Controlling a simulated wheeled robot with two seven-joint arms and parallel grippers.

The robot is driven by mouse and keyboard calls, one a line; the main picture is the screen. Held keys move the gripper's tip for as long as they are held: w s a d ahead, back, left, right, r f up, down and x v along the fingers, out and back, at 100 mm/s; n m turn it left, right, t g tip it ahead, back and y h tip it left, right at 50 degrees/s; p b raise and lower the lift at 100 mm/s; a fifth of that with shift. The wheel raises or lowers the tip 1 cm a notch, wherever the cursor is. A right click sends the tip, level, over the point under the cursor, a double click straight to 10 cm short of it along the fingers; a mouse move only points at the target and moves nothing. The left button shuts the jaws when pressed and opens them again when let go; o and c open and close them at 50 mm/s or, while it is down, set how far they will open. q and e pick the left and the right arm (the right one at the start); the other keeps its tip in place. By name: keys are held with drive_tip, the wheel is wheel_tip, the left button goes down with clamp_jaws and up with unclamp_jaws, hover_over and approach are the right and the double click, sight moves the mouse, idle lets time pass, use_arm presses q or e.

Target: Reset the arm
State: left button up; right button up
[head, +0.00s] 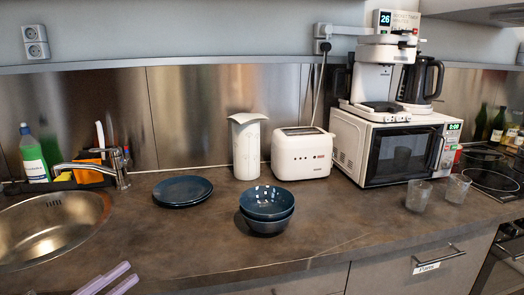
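My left gripper (133,271) shows at the bottom left edge of the head view. Its two pale purple fingers are apart with a narrow gap and nothing between them. It is in front of the counter's front edge, near the sink, and touches nothing that I can see. The rest of the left arm is out of frame. My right gripper and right arm are not in view.
On the counter (340,226) are a sink (50,232), dark plates (182,190), blue bowls (267,204), a white canister (247,147), a toaster (302,153), a microwave (400,152) under a coffee machine (380,75), and two glasses (418,196). The front strip is mostly clear.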

use_arm(q)
wheel_tip(320, 180, down, 17)
drive_tip(key=s+a+n+t+y, duration=0.1)
drive_tip(key=n+y, duration=0.9)
drive_tip(key=n, duration=0.4)
drive_tip(key=s+d+f+n+g, duration=0.1)
drive_tip(key=s+d+f+g, duration=0.1)
drive_tip(key=f, duration=0.4)
drive_tip(key=s+d+f+n+g+h, duration=0.1)
drive_tip(key=s+d+f+g, duration=0.2)
drive_tip(key=s+d+f, duration=0.2)
drive_tip(key=s+d+f+n+g, duration=0.1)
drive_tip(key=s+d+f+g, duration=0.2)
drive_tip(key=s+f, duration=0.4)
wheel_tip(320, 180, down, 2)
drive_tip(key=shift+s+d+f, duration=0.15)
drive_tip(key=shift+d, duration=0.2)
